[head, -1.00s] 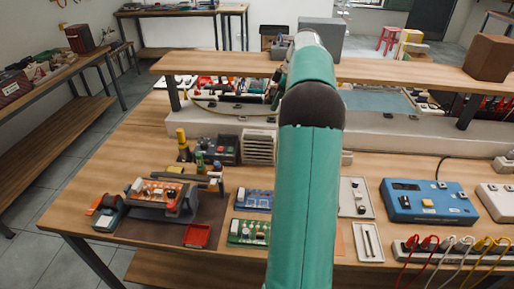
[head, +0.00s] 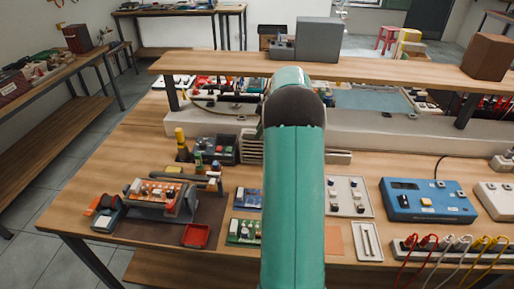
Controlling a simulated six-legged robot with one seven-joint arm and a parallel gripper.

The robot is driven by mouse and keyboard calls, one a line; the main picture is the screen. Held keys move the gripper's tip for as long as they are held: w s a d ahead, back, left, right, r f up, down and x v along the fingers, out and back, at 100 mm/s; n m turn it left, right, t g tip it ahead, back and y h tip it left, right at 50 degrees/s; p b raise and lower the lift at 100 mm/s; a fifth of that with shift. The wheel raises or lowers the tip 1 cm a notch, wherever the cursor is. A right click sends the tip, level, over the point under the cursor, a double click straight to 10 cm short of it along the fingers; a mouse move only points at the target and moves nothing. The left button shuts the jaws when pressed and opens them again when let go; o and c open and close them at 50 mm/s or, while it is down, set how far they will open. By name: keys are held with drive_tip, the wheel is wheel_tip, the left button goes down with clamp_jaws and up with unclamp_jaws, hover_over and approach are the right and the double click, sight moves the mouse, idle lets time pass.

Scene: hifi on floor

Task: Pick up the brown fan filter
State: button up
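A beige-brown slatted block (head: 250,148), which looks like the fan filter, stands on the workbench (head: 140,130) below the raised shelf. My arm runs up the middle of the head view. My gripper is hidden behind the arm, so its position relative to the slatted block cannot be told.
A blue instrument (head: 428,201) and a power strip with coloured leads (head: 455,247) are at right. A circuit board in a holder (head: 157,191) and a red tray (head: 197,235) are at left. The shelf (head: 400,72) bears a grey box (head: 318,40).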

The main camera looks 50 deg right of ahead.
drive_tip(key=shift+w+a+f, duration=0.1)
drive_tip(key=shift+a+f, duration=0.05)
drive_tip(key=shift+f, duration=0.25)
drive_tip(key=shift+f, duration=0.25)
drive_tip(key=shift+c, duration=0.2)
clamp_jaws()
